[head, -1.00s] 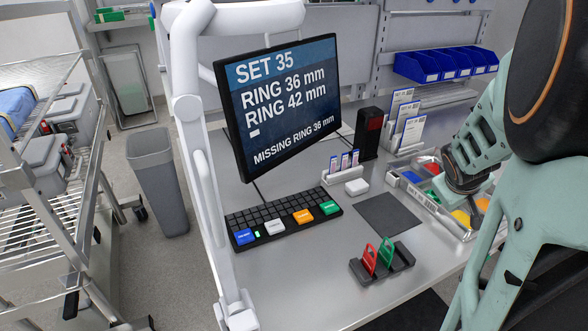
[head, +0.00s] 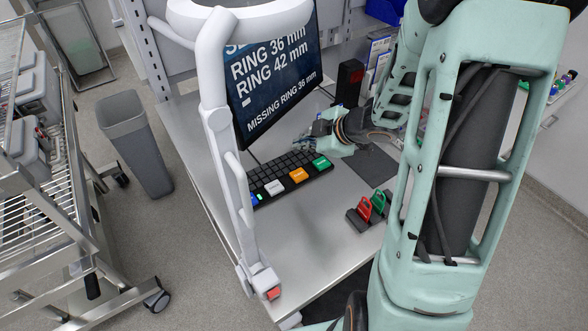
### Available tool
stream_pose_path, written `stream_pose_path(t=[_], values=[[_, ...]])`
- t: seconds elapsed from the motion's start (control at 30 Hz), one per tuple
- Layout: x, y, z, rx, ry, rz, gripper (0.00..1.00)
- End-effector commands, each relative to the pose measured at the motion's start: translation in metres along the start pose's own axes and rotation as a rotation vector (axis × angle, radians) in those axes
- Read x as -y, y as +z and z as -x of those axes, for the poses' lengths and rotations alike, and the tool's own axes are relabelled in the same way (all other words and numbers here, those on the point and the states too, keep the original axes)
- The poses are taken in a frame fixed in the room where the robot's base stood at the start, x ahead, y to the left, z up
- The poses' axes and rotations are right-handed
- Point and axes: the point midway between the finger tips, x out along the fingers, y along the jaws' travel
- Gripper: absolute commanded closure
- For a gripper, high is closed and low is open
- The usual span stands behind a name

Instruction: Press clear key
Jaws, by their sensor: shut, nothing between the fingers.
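A black keyboard (head: 290,178) lies on the metal bench below the monitor. Along its front edge sit large coloured keys: a blue key (head: 255,199) partly behind the white post, a white key (head: 274,187), an orange key (head: 298,175) and a green key (head: 321,163). Their labels are too small to read, so I cannot tell which one is clear. My gripper (head: 303,141) is shut and empty, pointing left above the far right end of the keyboard, apart from the coloured keys. Its fingertips are small and partly lost against the dark background.
The monitor (head: 270,75) reads "MISSING RING 36 mm". A white post (head: 232,170) stands left of the keyboard. A black holder with a red tag (head: 363,206) and a green tag (head: 379,201) sits at the bench front. A dark mat (head: 372,166) lies below my wrist.

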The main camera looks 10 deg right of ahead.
Motion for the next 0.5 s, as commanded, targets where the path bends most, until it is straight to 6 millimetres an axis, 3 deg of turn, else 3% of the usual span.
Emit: stream_pose_path(t=[0.5], values=[[0.0031,0.0010,-0.0032,-0.004,-0.003,0.002,1.00]])
